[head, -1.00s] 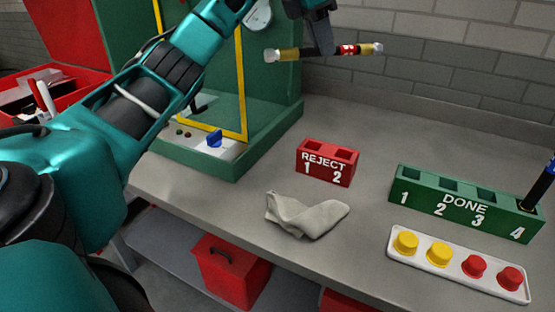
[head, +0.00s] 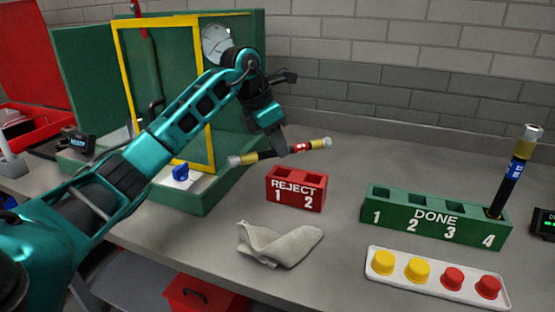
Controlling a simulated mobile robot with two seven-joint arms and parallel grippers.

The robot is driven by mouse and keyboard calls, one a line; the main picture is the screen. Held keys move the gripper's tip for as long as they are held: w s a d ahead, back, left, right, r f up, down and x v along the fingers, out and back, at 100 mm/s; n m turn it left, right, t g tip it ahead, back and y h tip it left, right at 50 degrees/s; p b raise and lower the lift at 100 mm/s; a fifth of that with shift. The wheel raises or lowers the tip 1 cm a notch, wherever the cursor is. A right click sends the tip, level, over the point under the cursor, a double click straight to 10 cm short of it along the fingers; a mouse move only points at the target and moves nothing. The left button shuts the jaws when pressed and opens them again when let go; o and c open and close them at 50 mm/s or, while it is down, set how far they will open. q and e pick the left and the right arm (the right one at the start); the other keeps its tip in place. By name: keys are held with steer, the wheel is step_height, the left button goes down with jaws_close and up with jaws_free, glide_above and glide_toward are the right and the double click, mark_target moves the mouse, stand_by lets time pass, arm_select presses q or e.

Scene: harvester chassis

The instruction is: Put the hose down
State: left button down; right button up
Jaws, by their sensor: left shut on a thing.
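My left gripper (head: 281,147) is shut on the hose (head: 265,154) near its middle. The hose is a short black tube with yellow-banded, silver-tipped ends and a red label. It is held nearly level, tilted up to the right, in the air just above and behind the red REJECT rack (head: 297,189). The rack's two slots look empty. The green DONE rack (head: 436,217) is to the right. A second hose (head: 510,177) with a blue label stands upright in its slot 4; slots 1 to 3 look empty. My right gripper is not in view.
A grey cloth (head: 280,243) lies in front of the REJECT rack. A white tray (head: 437,281) with yellow and red caps lies in front of the DONE rack. The green test cabinet (head: 205,190) with its yellow-framed door stands at left. Bench between the racks is clear.

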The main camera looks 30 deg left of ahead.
mark_target(273, 150)
arm_select(q)
steer(key=shift+f, duration=1.8)
steer(key=shift+f+b, duration=0.35)
steer(key=shift+f, duration=0.1)
steer(key=c, duration=1)
jaws_free()
steer(key=shift+c, duration=0.2)
steer(key=shift+r, duration=0.3)
steer(key=p+v, duration=0.1)
steer(key=v, duration=1)
steer(key=shift+r, duration=0.35)
steer(key=shift+s+a+r, duration=0.1)
steer(key=shift+s+r, duration=0.05)
steer(key=shift+r, duration=0.15)
